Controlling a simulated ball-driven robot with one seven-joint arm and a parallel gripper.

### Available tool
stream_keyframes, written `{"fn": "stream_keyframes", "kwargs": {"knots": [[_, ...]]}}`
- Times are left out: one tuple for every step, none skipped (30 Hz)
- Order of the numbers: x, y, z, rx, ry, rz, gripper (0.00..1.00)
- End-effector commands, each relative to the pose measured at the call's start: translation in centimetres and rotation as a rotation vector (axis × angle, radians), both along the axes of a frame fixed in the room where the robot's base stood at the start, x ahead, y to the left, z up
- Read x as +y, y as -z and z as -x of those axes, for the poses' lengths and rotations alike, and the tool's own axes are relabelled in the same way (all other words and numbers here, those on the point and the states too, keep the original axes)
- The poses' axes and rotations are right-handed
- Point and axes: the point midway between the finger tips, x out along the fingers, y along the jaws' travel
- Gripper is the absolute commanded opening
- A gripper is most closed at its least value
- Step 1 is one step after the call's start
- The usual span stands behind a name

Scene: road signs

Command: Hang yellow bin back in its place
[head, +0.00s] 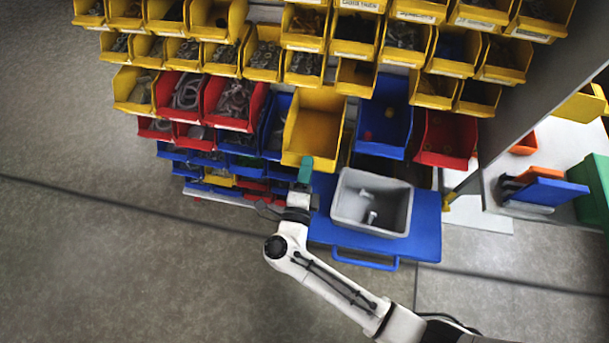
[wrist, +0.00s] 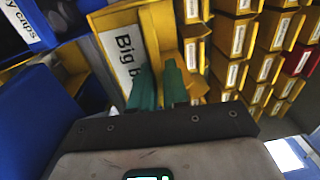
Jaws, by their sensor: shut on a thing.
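In the wrist view the fingers (wrist: 161,80) stand close against the bin's front; the exact grip is partly hidden. Whether the bin's back touches the rack is hidden.
Red bins (head: 232,104) with hardware are to the left; the blue bin (head: 385,118) is to the right. A grey bin (head: 372,203) stands on a blue cart (head: 425,225) below right. A grey post and white table (head: 560,140) stand further right. The floor at left is clear.

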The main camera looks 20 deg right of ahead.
Motion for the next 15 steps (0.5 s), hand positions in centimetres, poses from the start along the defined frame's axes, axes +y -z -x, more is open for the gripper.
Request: {"fn": "stream_keyframes", "kwargs": {"knots": [[-0.3,0.0,-0.4,-0.002,0.002,0.000,0.00],[-0.4,0.0,-0.6,-0.002,0.002,0.000,0.00],[-0.6,0.0,-0.9,-0.002,0.002,0.000,0.00],[-0.8,0.0,-1.1,-0.002,0.002,0.000,0.00],[-0.9,0.0,-1.3,-0.002,0.002,0.000,0.00],[-1.1,0.0,-1.6,-0.002,0.002,0.000,0.00],[-1.3,0.0,-1.7,-0.002,0.002,0.000,0.00],[-1.4,0.0,-1.9,-0.002,0.003,0.000,0.00],[-1.6,0.0,-2.2,-0.002,0.003,0.000,0.00],[-1.8,0.0,-2.4,-0.002,0.002,0.000,0.00],[-1.9,0.0,-2.6,-0.002,0.001,0.000,0.00],[-2.1,0.0,-2.8,-0.002,0.002,0.000,0.00],[-2.2,0.1,-3.0,-0.002,0.003,0.000,0.00],[-2.4,0.0,-3.2,-0.002,0.003,0.000,0.00],[-2.5,0.0,-3.5,-0.002,0.002,0.000,0.00]]}}
